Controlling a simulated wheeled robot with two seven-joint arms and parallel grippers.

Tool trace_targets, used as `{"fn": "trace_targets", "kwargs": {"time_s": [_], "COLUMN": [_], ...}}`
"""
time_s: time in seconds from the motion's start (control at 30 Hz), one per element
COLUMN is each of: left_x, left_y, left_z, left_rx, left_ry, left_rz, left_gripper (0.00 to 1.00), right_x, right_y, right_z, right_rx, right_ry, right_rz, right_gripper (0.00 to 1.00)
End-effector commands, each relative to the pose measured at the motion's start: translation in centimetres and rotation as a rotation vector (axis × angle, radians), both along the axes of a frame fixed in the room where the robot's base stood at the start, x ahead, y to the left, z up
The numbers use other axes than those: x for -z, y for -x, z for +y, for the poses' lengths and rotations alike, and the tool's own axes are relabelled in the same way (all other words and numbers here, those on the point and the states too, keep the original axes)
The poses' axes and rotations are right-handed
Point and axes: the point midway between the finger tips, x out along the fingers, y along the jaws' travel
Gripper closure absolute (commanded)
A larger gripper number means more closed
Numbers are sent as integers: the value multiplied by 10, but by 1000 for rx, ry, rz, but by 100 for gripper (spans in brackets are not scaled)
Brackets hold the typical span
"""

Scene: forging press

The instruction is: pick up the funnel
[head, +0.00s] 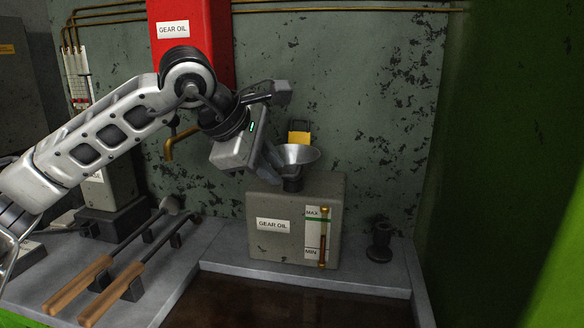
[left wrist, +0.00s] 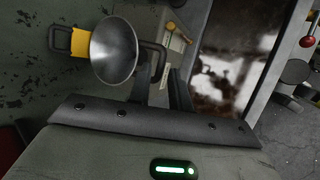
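The funnel (head: 298,154) is a grey metal cone. It stands upright on the dark neck on top of the GEAR OIL box (head: 262,205). In the left wrist view the funnel (left wrist: 115,50) shows its wide mouth, left of the fingers. My left gripper (head: 272,158) points down just left of the funnel, close to the box top. In the left wrist view its fingers (left wrist: 161,88) look apart, with no funnel wall seen between them. Whether a finger touches the funnel or neck cannot be told. My right gripper is not in view.
A yellow piece with a dark loop (head: 299,132) is behind the funnel; whether it is attached cannot be told. A red GEAR OIL tank (head: 219,50) with a brass spout (head: 170,149) is above left. Wooden-handled tools (head: 112,292) lie at left. A dark fitting (head: 379,241) stands at right.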

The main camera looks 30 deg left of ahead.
Motion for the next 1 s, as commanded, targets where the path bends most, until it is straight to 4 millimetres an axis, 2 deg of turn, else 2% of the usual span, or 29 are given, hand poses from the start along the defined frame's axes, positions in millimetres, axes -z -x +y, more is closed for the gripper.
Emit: {"fn": "trace_targets", "kwargs": {"time_s": [0.17,0.43,0.7,0.8,1.0], "left_x": [10,38,41,41,41], "left_y": [-9,-31,-33,-33,-33], "left_z": [-4,-12,-13,-13,-13], "left_rx": [1,1,1,1,1], "left_ry": [0,2,2,2,2], "left_rz": [4,3,1,1,0], "left_gripper": [80,80,80,100,100], "right_x": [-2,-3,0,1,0], "right_y": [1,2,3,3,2], "right_z": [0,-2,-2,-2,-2], "right_rx": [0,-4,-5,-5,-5], "right_ry": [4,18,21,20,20], "right_rz": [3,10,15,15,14], "right_gripper": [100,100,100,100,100]}}
